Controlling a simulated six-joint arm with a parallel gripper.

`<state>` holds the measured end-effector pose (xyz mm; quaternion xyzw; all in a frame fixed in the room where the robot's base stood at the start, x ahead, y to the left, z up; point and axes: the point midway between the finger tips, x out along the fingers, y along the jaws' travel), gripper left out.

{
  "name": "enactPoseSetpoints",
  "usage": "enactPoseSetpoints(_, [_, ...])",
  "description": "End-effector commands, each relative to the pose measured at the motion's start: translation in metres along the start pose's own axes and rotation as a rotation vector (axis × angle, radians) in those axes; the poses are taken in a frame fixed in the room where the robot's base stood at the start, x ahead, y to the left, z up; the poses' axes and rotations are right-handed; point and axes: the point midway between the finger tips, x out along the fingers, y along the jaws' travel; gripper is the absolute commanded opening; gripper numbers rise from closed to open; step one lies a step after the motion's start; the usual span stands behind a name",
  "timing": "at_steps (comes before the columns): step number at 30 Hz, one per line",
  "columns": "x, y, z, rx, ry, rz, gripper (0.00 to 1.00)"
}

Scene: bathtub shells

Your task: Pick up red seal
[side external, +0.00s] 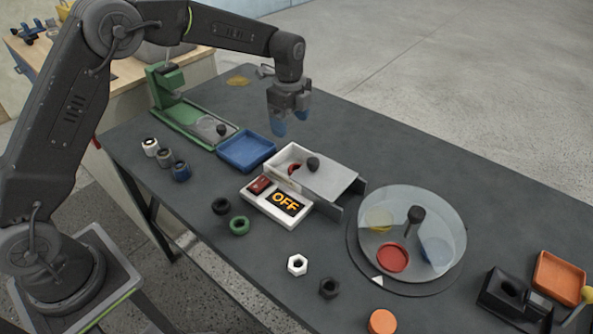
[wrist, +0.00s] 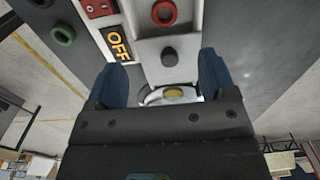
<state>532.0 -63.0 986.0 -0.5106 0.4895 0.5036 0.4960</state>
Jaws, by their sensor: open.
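The red seal (side external: 293,168) is a red ring, partly visible inside the left end of a white box (side external: 270,160) with a grey sliding lid (side external: 330,178). It also shows in the wrist view as a red ring (wrist: 164,13) at the top edge, in the uncovered part of the box. The lid's dark knob (side external: 313,163) stands close to the right of the seal. My gripper (side external: 291,122) is open and empty, with blue fingers, above and behind the box. In the wrist view the fingers (wrist: 166,75) are apart, below the seal in the picture.
A panel reading OFF (side external: 285,202) stands before the box. A blue tray (side external: 247,149) and green fixture (side external: 185,112) are left. A round turntable (side external: 452,217) with a clear cover is right. A black ring (side external: 221,206) and green ring (side external: 239,226) lie in front.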

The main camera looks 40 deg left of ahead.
Motion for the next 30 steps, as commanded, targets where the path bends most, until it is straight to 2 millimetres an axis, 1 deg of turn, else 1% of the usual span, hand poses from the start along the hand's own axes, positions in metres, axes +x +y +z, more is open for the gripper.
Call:
enactPoseSetpoints(1, [0.007, -0.003, -0.001, 0.022, 0.000, 0.008, 0.77])
enactPoseSetpoints(5, [0.019, -0.006, -0.001, 0.048, 0.000, 0.016, 0.77])
enactPoseSetpoints(7, [0.029, -0.005, -0.001, 0.050, -0.001, 0.018, 0.77])
enactPoseSetpoints(15, [0.080, -0.005, -0.001, 0.047, 0.000, 0.017, 0.77])
enactPoseSetpoints(18, [0.092, -0.005, 0.000, 0.047, 0.000, 0.016, 0.77])
enactPoseSetpoints(24, [0.104, -0.005, 0.000, 0.046, 0.000, 0.015, 0.77])
enactPoseSetpoints(30, [0.134, -0.006, 0.002, 0.046, 0.000, 0.017, 0.77])
